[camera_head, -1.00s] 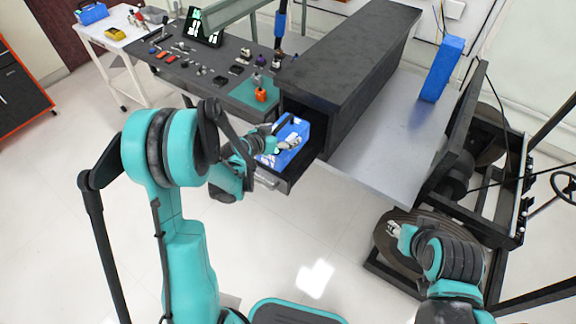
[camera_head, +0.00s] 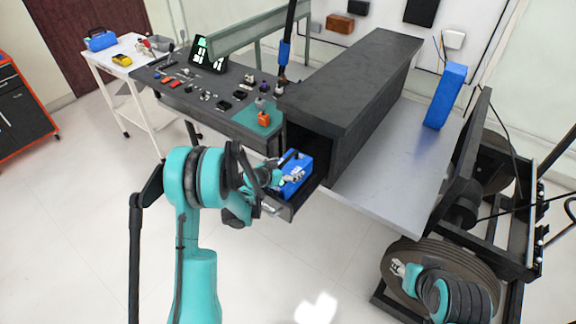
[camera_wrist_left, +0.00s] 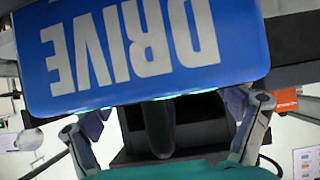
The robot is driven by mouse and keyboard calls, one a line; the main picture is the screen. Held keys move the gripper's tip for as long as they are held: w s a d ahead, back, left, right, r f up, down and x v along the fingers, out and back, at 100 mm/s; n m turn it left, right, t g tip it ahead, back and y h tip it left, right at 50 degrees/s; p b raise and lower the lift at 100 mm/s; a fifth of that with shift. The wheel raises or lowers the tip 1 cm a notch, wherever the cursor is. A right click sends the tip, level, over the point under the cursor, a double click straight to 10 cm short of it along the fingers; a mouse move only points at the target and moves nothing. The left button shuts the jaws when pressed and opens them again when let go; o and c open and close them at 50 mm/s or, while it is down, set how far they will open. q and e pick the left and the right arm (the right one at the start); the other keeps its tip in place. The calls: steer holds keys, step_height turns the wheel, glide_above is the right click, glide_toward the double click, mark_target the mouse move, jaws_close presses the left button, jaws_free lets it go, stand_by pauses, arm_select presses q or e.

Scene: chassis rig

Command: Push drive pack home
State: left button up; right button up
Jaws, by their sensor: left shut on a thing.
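The blue drive pack (camera_head: 297,164) sits in the dark open tray (camera_head: 291,210) at the mouth of the long dark bay (camera_head: 352,90). Part of the pack stands out of the bay. My left gripper (camera_head: 292,179) is at the pack's near side and shut on it. In the left wrist view, the drive pack (camera_wrist_left: 145,50) fills the top with "DRIVE" upside down. The fingers of my left gripper (camera_wrist_left: 168,125) reach up to its lower edge; their exact contact is hidden. My right gripper (camera_head: 398,268) is low on the right, away from the pack, its jaws too small to read.
A dark bench (camera_head: 178,100) with several small parts and a green mat stands left of the bay. A grey metal deck (camera_head: 385,170) with an upright blue block (camera_head: 445,95) lies right of it. A wheel (camera_head: 450,258) is near my right arm. The floor in front is clear.

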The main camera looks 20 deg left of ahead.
arm_select(q)
step_height(320, 180, down, 3)
steer(key=shift+r+b, duration=0.2)
steer(key=shift+b, duration=0.25)
steer(key=shift+r, duration=0.1)
steer(key=o, duration=1.6)
